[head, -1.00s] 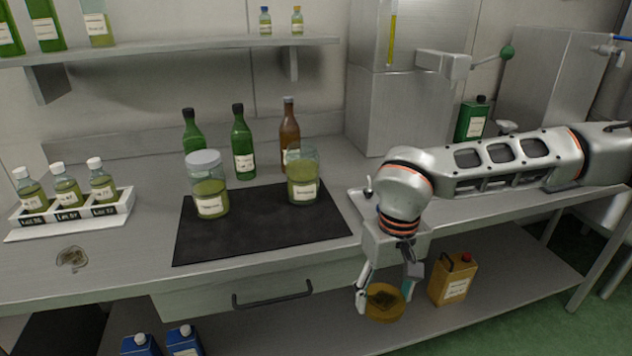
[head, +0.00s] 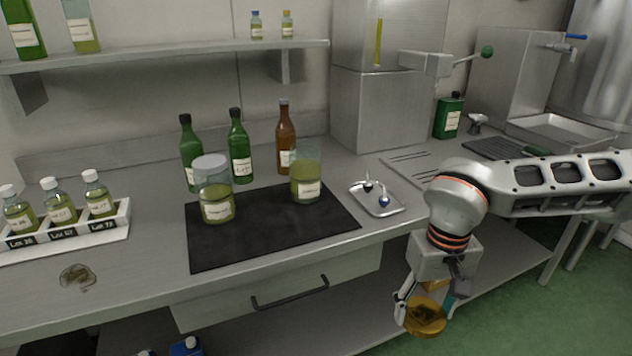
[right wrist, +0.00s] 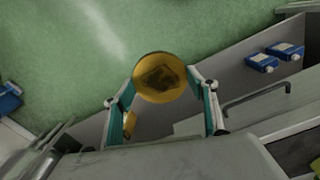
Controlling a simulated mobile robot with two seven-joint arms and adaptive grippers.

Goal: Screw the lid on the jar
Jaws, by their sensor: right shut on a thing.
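The gold lid (head: 426,318) is held between the fingertips of my right gripper (head: 424,303), in front of the bench edge and below its top. It also shows in the right wrist view (right wrist: 160,78), between the two fingers. An open glass jar (head: 306,178) with yellow-green contents and a label stands upright on the right part of the black mat (head: 262,250). A similar jar (head: 215,192) with a grey lid on it stands on the left of the mat. My right gripper is apart from both jars. My left gripper is out of view.
Green bottles (head: 240,150) and a brown bottle (head: 285,140) stand behind the jars. A small metal tray (head: 392,210) with small items lies right of the mat. A white rack (head: 110,235) of sample bottles is at left. The mat's front is clear.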

